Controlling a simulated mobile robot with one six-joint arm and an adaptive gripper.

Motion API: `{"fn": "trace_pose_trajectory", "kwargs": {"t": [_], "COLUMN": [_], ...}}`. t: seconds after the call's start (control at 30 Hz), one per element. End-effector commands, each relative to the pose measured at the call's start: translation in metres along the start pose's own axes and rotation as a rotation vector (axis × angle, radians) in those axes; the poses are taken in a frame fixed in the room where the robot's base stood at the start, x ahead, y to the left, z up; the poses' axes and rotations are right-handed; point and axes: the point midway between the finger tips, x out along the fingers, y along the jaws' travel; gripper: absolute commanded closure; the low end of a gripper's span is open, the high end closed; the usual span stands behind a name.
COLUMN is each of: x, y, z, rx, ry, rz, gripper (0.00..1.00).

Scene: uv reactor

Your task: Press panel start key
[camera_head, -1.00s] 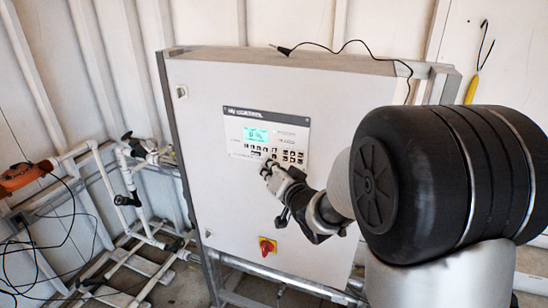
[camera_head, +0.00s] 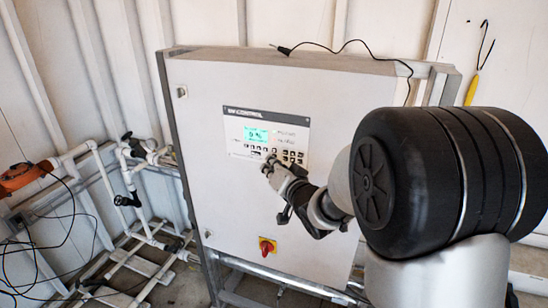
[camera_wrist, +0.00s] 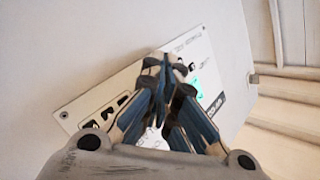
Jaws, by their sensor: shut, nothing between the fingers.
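The control panel (camera_head: 266,117) is a pale plate with a dark header strip, a lit green display (camera_head: 256,135) and rows of small dark keys (camera_head: 292,156). It is set in the front of a white cabinet. My gripper (camera_head: 268,163) is shut and empty, with its tips in front of the panel's lower edge, below the display. In the wrist view the panel (camera_wrist: 206,50) lies tilted behind my gripper (camera_wrist: 163,62), whose fingers cover much of it. I cannot tell which key is the start key, or whether the tips touch the panel.
The white cabinet (camera_head: 225,205) has a red and yellow rotary switch (camera_head: 267,246) low on its front. A black cable (camera_head: 345,45) runs over its top. White pipes (camera_head: 105,170) and an orange device (camera_head: 22,177) stand at the left. A yellow-handled tool (camera_head: 471,90) hangs on the wall.

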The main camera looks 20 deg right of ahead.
Motion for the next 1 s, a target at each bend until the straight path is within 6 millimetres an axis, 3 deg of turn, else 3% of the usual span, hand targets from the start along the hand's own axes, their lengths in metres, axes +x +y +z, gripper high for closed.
{"fn": "trace_pose_trajectory", "kwargs": {"t": [1.0], "x": [-0.017], "y": [-0.013], "z": [0.013], "rx": [0.000], "ry": [0.000], "rz": [-0.001], "gripper": [1.00]}}
